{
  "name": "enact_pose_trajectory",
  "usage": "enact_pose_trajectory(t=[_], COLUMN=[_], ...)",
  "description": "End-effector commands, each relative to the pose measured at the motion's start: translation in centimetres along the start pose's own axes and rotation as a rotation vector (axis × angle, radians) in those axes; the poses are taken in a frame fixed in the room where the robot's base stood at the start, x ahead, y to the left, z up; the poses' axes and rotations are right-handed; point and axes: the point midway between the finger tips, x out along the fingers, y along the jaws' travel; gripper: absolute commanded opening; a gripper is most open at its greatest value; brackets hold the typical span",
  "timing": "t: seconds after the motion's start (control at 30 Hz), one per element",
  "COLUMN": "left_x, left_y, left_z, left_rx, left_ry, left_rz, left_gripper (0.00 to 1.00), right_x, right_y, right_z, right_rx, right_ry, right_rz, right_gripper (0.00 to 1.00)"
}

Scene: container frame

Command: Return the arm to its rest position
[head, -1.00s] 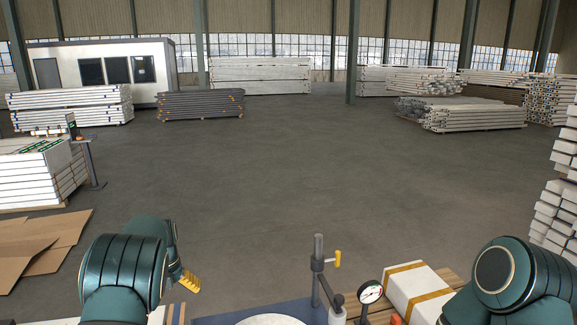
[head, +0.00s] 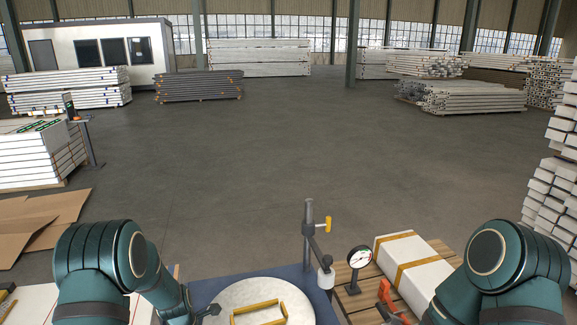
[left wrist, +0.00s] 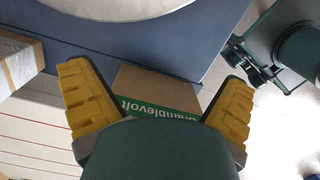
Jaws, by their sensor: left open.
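My left arm (head: 105,270) is at the lower left of the head view. It bends down to the right, and its fingers do not show there. In the left wrist view my left gripper (left wrist: 155,75) is open, its yellow ridged fingers wide apart with nothing held between them. A brown box with a green label (left wrist: 150,102) shows beyond the fingers, below a blue surface. My right arm (head: 510,270) is bent at the lower right of the head view; its gripper is out of view.
A round pale plate (head: 218,294) on a blue base bears a yellow rectangular frame (head: 258,313). A post with a yellow handle (head: 309,235), a dial gauge (head: 360,258) and a strapped white box (head: 412,272) stand to the right.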

Motion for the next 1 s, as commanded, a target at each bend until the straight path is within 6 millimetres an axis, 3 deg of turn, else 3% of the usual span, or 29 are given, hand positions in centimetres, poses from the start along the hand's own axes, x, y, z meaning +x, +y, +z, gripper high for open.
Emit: enact_pose_trajectory(t=[0.03, 0.1, 0.3, 0.6, 0.8, 1.0], left_x=[1.9, 3.5, 7.0, 8.9, 8.7, 8.6], left_y=[-1.8, -4.0, -10.6, -19.8, -22.8, -23.2], left_z=[0.1, 0.4, 1.7, 3.7, 4.4, 4.5], left_rx=[0.119, 0.300, 0.825, 1.554, 1.807, 1.845], left_ry=[-0.013, -0.033, -0.094, -0.168, -0.179, -0.179], left_rz=[-0.006, -0.001, 0.040, 0.181, 0.259, 0.272], left_gripper=[1.00, 1.00, 1.00, 1.00, 1.00, 1.00], right_x=[0.9, 1.6, 3.5, 6.0, 6.7, 6.7], right_y=[0.3, 0.5, 1.2, 2.1, 2.4, 2.4], right_z=[0.1, 0.2, 0.6, 1.1, 1.2, 1.2], right_rx=[-0.001, -0.001, 0.000, 0.000, 0.000, -0.001], right_ry=[-0.001, -0.001, -0.004, -0.007, -0.007, -0.007], right_rz=[0.000, 0.001, 0.004, 0.008, 0.009, 0.009], right_gripper=[0.00, 0.00, 0.00, 0.00, 0.00, 0.00])
